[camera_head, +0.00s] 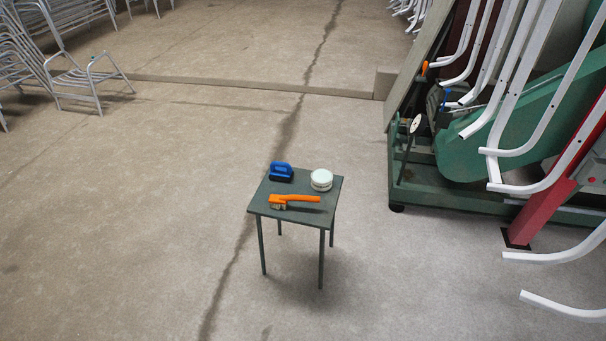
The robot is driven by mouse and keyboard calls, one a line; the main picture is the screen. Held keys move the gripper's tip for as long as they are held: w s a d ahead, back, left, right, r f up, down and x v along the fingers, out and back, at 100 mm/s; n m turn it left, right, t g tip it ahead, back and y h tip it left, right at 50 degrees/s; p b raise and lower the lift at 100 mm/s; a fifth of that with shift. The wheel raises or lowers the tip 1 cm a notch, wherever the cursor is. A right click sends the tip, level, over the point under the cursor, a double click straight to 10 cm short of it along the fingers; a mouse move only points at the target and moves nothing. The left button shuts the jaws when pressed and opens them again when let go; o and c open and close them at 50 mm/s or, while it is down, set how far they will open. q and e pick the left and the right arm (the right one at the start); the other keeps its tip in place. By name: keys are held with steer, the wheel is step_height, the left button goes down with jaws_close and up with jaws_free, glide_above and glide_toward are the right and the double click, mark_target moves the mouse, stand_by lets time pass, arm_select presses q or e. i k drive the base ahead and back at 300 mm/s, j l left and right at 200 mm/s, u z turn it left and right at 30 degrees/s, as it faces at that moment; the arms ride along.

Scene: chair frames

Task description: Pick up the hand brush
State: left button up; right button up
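A small dark green table (258,205) stands on the floor near the middle of the head view. On its front part lies an orange long-handled tool (294,198), its handle pointing right and a paler, brush-like head at its left end. Behind it, at the back left of the tabletop, sits a blue block-shaped object with a grip on top (281,171); it also looks like a brush. I cannot tell for certain which of the two is the hand brush. A round white container (321,180) stands at the back right of the tabletop. Neither of my grippers is in view.
A green cart (455,199) loaded with white curved chair frames (540,85) and a green panel (515,125) fills the right side. Metal chairs (85,80) stand at the far left. The floor around the table is clear. A low step (250,86) crosses behind.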

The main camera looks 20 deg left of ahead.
mark_target(278, 202)
steer(key=i+l, duration=0.15)
steer(key=i, duration=0.35)
steer(key=i+l, duration=0.15)
steer(key=i, duration=0.4)
steer(key=i+l, duration=0.15)
steer(key=i, duration=0.35)
